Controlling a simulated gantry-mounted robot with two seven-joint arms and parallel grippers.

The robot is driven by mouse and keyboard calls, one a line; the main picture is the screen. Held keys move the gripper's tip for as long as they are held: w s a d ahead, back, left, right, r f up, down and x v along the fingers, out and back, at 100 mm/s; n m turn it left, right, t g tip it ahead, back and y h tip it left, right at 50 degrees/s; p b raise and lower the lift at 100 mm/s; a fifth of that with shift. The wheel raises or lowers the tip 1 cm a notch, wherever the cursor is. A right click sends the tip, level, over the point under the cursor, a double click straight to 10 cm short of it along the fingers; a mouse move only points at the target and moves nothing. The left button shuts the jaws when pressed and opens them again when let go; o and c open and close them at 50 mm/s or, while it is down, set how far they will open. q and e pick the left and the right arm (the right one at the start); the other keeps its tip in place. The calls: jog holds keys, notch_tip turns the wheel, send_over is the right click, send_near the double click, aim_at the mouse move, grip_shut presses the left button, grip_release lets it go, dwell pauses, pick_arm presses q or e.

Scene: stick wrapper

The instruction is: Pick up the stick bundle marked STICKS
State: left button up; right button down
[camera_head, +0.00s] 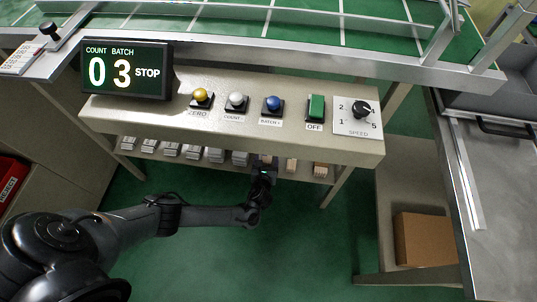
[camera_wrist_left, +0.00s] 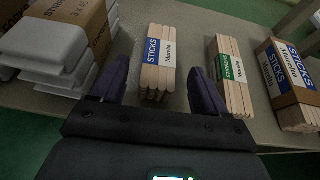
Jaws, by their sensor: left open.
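In the left wrist view, a bundle of pale wooden sticks with a blue and white band marked STICKS (camera_wrist_left: 158,52) lies on the shelf, its near end toward me. My left gripper (camera_wrist_left: 159,68) is open, with one dark finger on each side of this bundle in the picture. Gaps show between the bundle and both fingers; contact is not visible. In the head view my left gripper (camera_head: 265,162) reaches the lower shelf under the control panel and hides part of it. My right gripper is not in view.
Right of the bundle lies a stick bundle with a green label (camera_wrist_left: 230,68), then a brown-banded STICKS pack (camera_wrist_left: 283,75). White packs with a brown band (camera_wrist_left: 68,40) stack close on the left. The control panel (camera_head: 230,128) overhangs the shelf (camera_head: 225,167).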

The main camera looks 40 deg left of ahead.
aim_at(268, 157)
pick_arm(q)
jog(key=shift+w+a+f, duration=0.1)
jog(key=shift+a+f, duration=0.05)
jog(key=shift+a, duration=0.15)
jog(key=b+x, duration=0.1)
jog(key=b, duration=0.1)
jog(key=b+x, duration=0.2)
jog(key=shift+w+d+f, duration=0.2)
jog(key=shift+w+a, duration=0.2)
jog(key=shift+w, duration=0.15)
jog(key=shift+w+a+b, duration=0.2)
jog(key=shift+a+b, duration=0.1)
jog(key=shift+b, duration=0.05)
jog(key=shift+s, duration=0.1)
jog(key=shift+d, duration=0.1)
jog(key=shift+c, duration=0.6)
jog(key=c, duration=1)
